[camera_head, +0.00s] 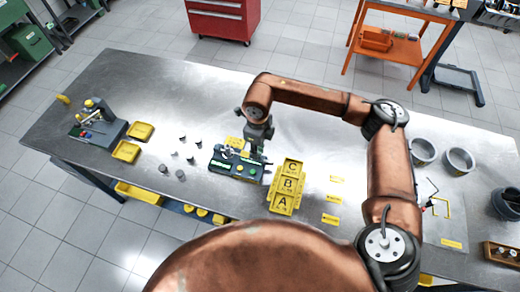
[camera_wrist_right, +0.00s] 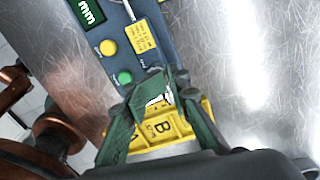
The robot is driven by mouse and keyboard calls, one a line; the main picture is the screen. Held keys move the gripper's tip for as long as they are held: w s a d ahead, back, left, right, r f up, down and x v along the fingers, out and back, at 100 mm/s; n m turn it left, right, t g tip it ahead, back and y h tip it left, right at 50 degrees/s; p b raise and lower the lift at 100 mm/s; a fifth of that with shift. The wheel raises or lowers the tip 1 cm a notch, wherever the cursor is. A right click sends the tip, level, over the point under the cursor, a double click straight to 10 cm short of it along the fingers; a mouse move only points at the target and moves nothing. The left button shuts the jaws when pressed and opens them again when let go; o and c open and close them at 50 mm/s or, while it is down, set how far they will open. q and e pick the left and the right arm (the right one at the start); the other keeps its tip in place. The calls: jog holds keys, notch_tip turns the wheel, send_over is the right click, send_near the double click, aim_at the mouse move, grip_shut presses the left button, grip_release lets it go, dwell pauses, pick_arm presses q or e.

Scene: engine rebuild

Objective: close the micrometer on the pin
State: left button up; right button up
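The micrometer stand (camera_head: 237,162) is a dark blue-green block with a green display, buttons and a metal micrometer on its top, near the table's middle. In the right wrist view the stand's base (camera_wrist_right: 110,25) shows a display reading "mm", a yellow button, a green button and a yellow label. My right gripper (camera_head: 262,150) points down at the stand's right end. Whether the tips touch the micrometer is unclear. A pin between the micrometer's jaws cannot be made out. My left gripper is out of view.
Yellow trays marked A, B and C (camera_head: 273,195) stand close to the right of the stand. Several small dark parts (camera_head: 190,160) lie to its left. Another device (camera_head: 97,125) and yellow trays (camera_head: 126,151) are farther left. Grey cups (camera_head: 459,161) stand at right.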

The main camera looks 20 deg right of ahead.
jog(key=o, duration=0.3)
jog(key=shift+s+a+f, duration=0.1)
jog(key=shift+s+a, duration=0.1)
jog(key=shift+a, duration=0.25)
jog(key=o, duration=0.4)
jog(key=shift+w+d, duration=0.1)
jog(key=shift+d, duration=0.15)
notch_tip(320, 180, up, 12)
jog(key=shift+r, duration=0.15)
